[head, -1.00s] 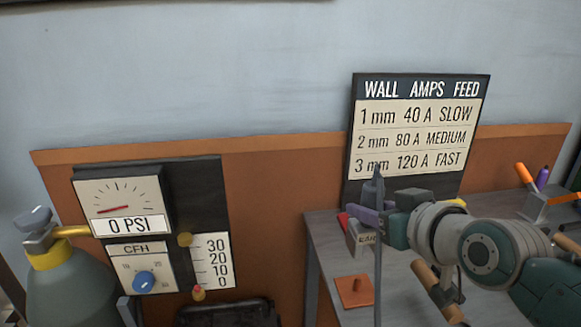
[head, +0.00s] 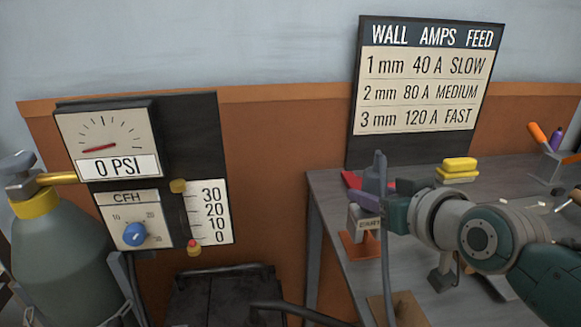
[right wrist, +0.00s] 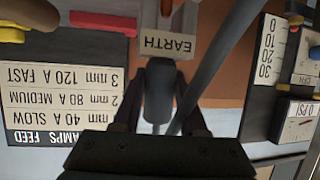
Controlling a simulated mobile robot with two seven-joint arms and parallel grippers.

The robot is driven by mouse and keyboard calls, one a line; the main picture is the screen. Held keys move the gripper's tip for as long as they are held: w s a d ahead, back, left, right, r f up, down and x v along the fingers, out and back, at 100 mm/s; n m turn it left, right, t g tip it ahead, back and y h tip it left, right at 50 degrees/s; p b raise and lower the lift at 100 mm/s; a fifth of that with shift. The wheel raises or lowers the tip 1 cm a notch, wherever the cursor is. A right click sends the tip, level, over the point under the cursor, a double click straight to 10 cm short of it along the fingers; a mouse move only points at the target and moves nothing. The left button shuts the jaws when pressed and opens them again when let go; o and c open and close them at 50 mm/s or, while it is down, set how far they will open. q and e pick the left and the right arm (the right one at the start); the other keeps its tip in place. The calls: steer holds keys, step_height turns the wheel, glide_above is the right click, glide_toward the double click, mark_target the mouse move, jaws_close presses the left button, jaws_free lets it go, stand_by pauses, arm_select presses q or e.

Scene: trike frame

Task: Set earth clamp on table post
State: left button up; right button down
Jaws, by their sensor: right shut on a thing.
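The earth clamp (head: 364,219) is a pale block labelled EARTH with a grey grip, and a grey cable (head: 386,265) hangs from it. My right gripper (head: 372,198) is shut on its grip. The table post stands on an orange plate (head: 347,245) on the grey table. The clamp hangs over the plate and hides most of the post; I cannot tell whether they touch. In the right wrist view the clamp (right wrist: 168,46) is in front of the fingers (right wrist: 158,90), with the cable (right wrist: 218,65) beside it. My left gripper is out of view.
A yellow block (head: 458,166) and a red item (head: 352,180) lie at the table's back. A holder with an orange-handled tool (head: 537,133) and a purple pen (head: 556,138) stands at right. The amps sign (head: 418,90) rises behind. A gas bottle (head: 60,255) and gauge panel stand left.

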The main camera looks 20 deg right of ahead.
steer(key=shift+f, duration=0.45)
steer(key=shift+f+b, duration=0.4)
steer(key=shift+b, duration=0.05)
steer(key=shift+c, duration=1.8)
jaws_free()
steer(key=shift+f, duration=0.1)
steer(key=shift+s, duration=0.1)
